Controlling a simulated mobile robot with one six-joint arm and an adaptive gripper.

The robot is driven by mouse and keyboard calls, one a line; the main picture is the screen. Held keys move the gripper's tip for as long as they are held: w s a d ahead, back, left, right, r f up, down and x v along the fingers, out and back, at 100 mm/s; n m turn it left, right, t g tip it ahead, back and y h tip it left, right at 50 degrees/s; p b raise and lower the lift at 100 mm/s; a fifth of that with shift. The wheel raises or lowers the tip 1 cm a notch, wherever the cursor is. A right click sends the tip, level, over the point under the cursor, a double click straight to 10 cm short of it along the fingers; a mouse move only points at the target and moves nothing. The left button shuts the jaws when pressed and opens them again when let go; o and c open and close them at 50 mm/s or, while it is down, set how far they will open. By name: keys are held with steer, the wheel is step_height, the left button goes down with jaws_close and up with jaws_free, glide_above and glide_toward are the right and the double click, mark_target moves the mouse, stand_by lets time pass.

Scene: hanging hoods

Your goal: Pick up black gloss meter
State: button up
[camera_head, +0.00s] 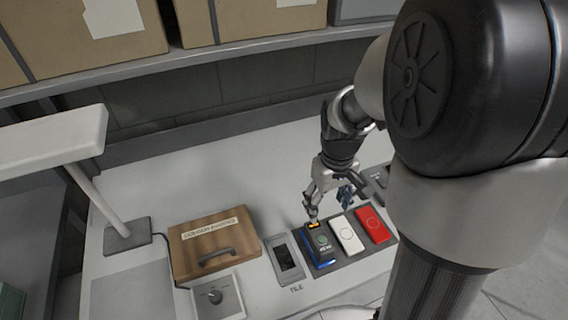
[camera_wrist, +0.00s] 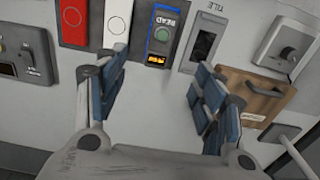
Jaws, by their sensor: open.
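My gripper (camera_head: 328,203) is above the row, close to the meter's display end. In the wrist view my gripper (camera_wrist: 155,98) has its blue-padded fingers spread wide, with only bare bench between them. It holds nothing.
The white device (camera_head: 346,234) and red device (camera_head: 375,224) lie right of the meter. A framed dark tile (camera_head: 288,258) is close on its left. A wooden case (camera_head: 214,245), a knob box (camera_head: 217,298) and a lamp (camera_head: 118,180) stand further left. A shelf with boxes (camera_head: 90,45) hangs behind.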

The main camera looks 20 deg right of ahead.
mark_target(319, 235)
step_height(319, 235, down, 12)
steer(key=b, duration=0.4)
steer(key=shift+s, duration=0.1)
steer(key=shift+w+a+f+b, duration=0.15)
steer(key=shift+f+b, duration=0.5)
steer(key=shift+f, duration=0.7)
steer(key=shift+w+f+b, duration=0.25)
steer(key=shift+f+b, duration=0.4)
steer(key=shift+f, duration=0.7)
steer(key=shift+r, duration=0.1)
steer(key=c, duration=1.4)
jaws_close()
steer(key=shift+r, duration=0.1)
step_height(319, 235, up, 20)
steer(key=p, duration=0.6)
steer(key=shift+p, duration=0.4)
